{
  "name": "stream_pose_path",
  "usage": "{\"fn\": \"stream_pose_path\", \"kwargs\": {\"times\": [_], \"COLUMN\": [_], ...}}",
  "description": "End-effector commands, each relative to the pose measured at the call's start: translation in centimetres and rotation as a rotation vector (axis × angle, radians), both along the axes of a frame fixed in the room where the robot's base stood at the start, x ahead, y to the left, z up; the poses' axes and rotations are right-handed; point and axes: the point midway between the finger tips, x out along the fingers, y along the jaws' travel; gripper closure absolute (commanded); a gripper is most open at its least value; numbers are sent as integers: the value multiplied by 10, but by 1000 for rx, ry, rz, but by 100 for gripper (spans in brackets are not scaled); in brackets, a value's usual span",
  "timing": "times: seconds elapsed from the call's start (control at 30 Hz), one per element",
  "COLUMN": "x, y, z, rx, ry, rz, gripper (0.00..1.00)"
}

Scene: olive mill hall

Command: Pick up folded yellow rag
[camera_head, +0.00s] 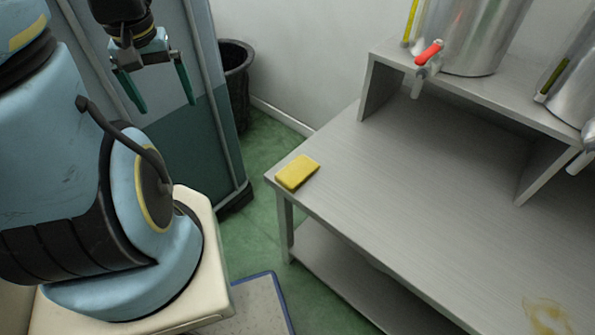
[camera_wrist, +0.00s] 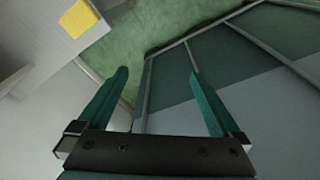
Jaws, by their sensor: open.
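The folded yellow rag (camera_head: 298,172) lies flat on the near left corner of the steel table (camera_head: 400,190), close to its edge. In the wrist view the rag (camera_wrist: 79,18) shows at the top left, on the table corner, beyond and left of the fingers. My gripper (camera_head: 164,98) is open and empty, with green fingers apart. It is raised in front of the cabinet, to the left of the table and apart from the rag. In the wrist view my gripper (camera_wrist: 158,75) has only floor and cabinet between its fingers.
A raised steel shelf (camera_head: 450,85) on the table bears metal tanks (camera_head: 485,35) with taps, one red-handled (camera_head: 429,53). A grey-green cabinet (camera_head: 215,130) and a black bin (camera_head: 236,80) stand left of the table. A yellowish stain (camera_head: 545,315) marks the table's near right. Much of the tabletop is clear.

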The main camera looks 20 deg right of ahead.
Motion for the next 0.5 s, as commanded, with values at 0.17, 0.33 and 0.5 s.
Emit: {"fn": "stream_pose_path", "kwargs": {"times": [0.17,0.33,0.5], "x": [0,2,14], "y": [0,-5,-59], "z": [0,-6,-53], "rx": [0,5,50], "ry": [0,5,51], "rz": [0,-25,-266], "gripper": [0,0,0]}}
